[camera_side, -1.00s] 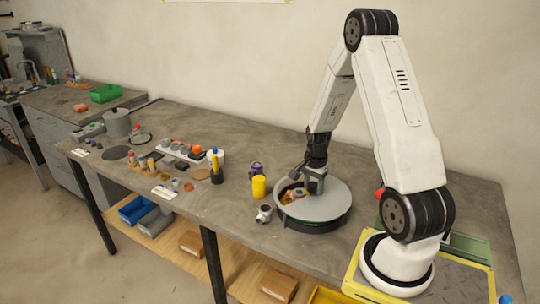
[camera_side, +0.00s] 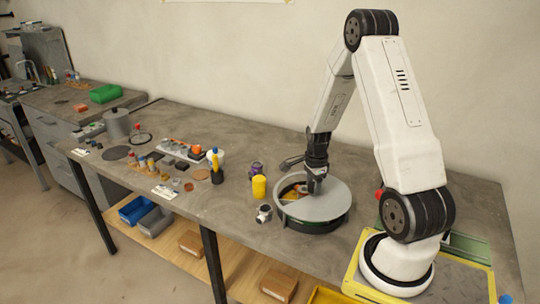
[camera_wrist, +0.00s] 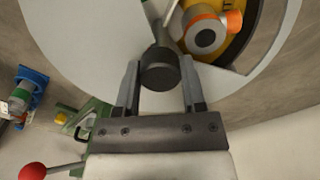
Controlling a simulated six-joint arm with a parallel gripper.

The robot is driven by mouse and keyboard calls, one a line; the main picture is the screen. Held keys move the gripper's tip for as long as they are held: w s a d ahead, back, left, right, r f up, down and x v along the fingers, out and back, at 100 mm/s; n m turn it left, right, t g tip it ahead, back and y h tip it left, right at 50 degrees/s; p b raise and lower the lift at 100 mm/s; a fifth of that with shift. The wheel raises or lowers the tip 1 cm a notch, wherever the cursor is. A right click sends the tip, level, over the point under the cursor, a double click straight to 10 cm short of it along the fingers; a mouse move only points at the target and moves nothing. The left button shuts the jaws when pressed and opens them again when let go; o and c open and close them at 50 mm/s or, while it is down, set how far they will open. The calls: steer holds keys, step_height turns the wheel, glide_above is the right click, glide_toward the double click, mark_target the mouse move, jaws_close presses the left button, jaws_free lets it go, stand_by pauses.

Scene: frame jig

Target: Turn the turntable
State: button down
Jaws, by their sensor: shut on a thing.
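The turntable (camera_side: 325,207) is a round drum on the bench with a pale grey cover. A wedge-shaped opening in the cover shows a yellow and orange inside at its left in the side view. In the wrist view the cover (camera_wrist: 80,40) fills the upper left, and an orange and white round part (camera_wrist: 207,32) shows in the opening. My gripper (camera_side: 314,190) points down over the cover. In the wrist view my gripper (camera_wrist: 160,84) has its fingers on either side of a dark round knob (camera_wrist: 160,70), shut on it. The exact finger contact is small in the side view.
A yellow cylinder (camera_side: 259,187), a purple-and-dark can (camera_side: 256,169) and a silver fitting (camera_side: 264,213) stand close left of the turntable. Several small parts lie farther left. A red ball-ended lever (camera_wrist: 33,171) shows at lower left in the wrist view.

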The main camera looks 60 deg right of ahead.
steer(key=shift+m, duration=8.3)
steer(key=shift+c, duration=0.9)
jaws_free()
steer(key=shift+r, duration=0.1)
